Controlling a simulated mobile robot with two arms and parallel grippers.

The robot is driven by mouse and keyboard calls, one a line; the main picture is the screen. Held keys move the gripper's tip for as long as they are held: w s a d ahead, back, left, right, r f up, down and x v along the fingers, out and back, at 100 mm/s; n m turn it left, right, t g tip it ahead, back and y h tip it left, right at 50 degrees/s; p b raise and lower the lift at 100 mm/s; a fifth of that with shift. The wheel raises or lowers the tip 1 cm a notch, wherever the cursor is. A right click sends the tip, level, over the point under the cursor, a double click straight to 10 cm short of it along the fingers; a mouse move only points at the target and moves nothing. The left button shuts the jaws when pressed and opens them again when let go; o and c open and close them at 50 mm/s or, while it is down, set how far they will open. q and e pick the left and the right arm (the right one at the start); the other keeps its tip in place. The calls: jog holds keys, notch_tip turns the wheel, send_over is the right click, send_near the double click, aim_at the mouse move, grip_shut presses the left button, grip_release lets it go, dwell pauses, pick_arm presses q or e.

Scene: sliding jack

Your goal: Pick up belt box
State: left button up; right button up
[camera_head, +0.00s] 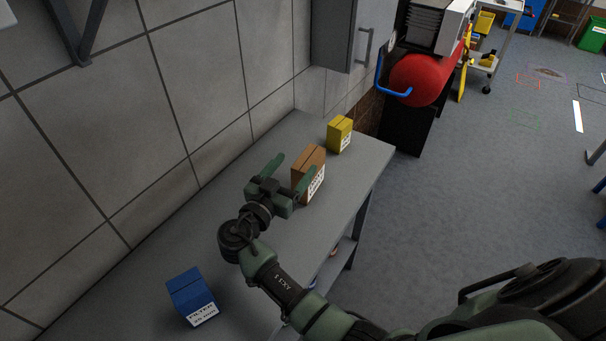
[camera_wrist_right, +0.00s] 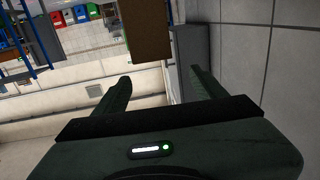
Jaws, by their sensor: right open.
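A brown box (camera_head: 309,166) with a white label stands on the grey workbench (camera_head: 240,240); its label is too small to read. My right gripper (camera_head: 297,162) is open and empty, its fingers pointing at the brown box, with one finger in front of part of it. In the right wrist view the brown box (camera_wrist_right: 145,30) shows beyond the open fingers (camera_wrist_right: 160,78). A yellow box (camera_head: 340,134) with an unreadable label stands farther back. A blue box (camera_head: 190,296) with a label that seems to read FILTER stands nearer. My left gripper is not in view.
A tiled wall (camera_head: 180,100) runs along the bench's left side. A grey cabinet (camera_head: 345,35) with a handle hangs above its far end. A red cylinder (camera_head: 417,80) with a blue handle is past the bench. The floor (camera_head: 500,180) to the right is open.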

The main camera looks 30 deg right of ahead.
aim_at(299, 179)
jog(key=f, duration=0.2)
jog(key=f+b, duration=0.1)
jog(key=f, duration=0.1)
jog(key=f+b, duration=0.1)
jog(key=f, duration=0.1)
jog(key=shift+s+d, duration=0.25)
jog(key=shift+s, duration=0.05)
jog(key=shift+w+d+r+p, duration=0.35)
jog(key=shift+w+d+p, duration=0.05)
jog(key=shift+w+d+f, duration=0.15)
jog(key=shift+w+d, duration=0.25)
jog(key=shift+d, duration=0.1)
jog(key=p+x, duration=0.1)
jog(key=x, duration=0.3)
jog(key=shift+d, duration=0.1)
jog(key=shift+w+d, duration=0.35)
jog(key=c, duration=1.5)
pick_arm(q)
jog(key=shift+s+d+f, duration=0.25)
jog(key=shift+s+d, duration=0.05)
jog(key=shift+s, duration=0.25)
pick_arm(e)
grip_shut()
